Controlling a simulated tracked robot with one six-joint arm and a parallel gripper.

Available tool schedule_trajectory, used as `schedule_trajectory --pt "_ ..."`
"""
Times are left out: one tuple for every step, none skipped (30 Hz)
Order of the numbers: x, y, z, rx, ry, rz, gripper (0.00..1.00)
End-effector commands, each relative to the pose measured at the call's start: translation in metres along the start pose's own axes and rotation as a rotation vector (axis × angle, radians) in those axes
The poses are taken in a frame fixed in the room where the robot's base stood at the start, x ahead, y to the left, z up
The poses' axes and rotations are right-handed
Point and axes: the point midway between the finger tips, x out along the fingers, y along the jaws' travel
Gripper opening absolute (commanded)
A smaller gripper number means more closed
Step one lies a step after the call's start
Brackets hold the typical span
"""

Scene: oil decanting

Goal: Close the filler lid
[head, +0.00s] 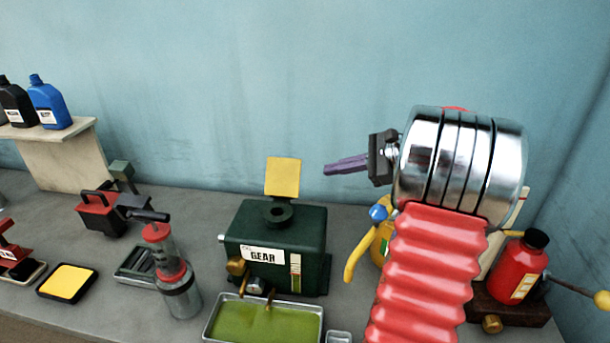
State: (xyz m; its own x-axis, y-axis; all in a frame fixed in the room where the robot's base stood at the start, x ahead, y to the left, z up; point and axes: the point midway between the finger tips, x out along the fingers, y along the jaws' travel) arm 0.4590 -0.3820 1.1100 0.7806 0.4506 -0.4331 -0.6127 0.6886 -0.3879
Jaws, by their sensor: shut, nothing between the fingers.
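The filler lid (283,177) is a yellow square flap. It stands upright, open, at the back of the round dark filler opening (279,213) on top of the green gear oil box (275,245). My gripper (328,170) has purple fingers that point left. It is shut and empty, in the air to the right of the lid and apart from it. The box has a white GEAR label, a sight gauge and a brass tap at its front.
A metal tray (262,322) of green oil sits in front of the box. A clear pump canister (172,270) stands to its left, and a red bottle (522,266) at the right. Blue and black bottles stand on a shelf (60,150) at the far left. A wall is behind.

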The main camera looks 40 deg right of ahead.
Motion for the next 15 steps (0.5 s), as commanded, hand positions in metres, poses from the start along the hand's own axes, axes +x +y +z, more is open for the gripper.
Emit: schedule_trajectory --pt "-0.0001 -0.0015 0.0000 0.004 -0.007 -0.005 0.00" --pt "0.0000 -0.0019 0.0002 0.006 -0.009 -0.006 0.00" --pt "0.0004 -0.0021 0.0005 0.006 -0.010 -0.006 0.00" --pt "0.0007 -0.0021 0.0007 0.005 -0.010 -0.005 0.00" --pt "0.0010 -0.0019 0.0009 0.005 -0.010 -0.005 0.00" --pt "0.0013 -0.0019 0.0011 0.004 -0.010 -0.004 0.00" --pt "0.0015 -0.0018 0.0012 0.004 -0.010 -0.003 0.00" --pt "0.0017 -0.0018 0.0013 0.004 -0.010 -0.003 0.00" --pt "0.0019 -0.0017 0.0014 0.003 -0.009 -0.003 0.00" --pt "0.0021 -0.0017 0.0014 0.003 -0.009 -0.002 0.00" --pt "0.0026 -0.0016 0.0015 0.003 -0.009 -0.002 0.00" --pt "0.0034 -0.0016 0.0016 0.003 -0.009 -0.001 0.00" --pt "0.0044 -0.0015 0.0016 0.003 -0.009 -0.001 0.00" --pt "0.0057 -0.0014 0.0016 0.003 -0.009 -0.001 0.00" --pt "0.0080 -0.0014 0.0016 0.003 -0.009 0.000 0.00"
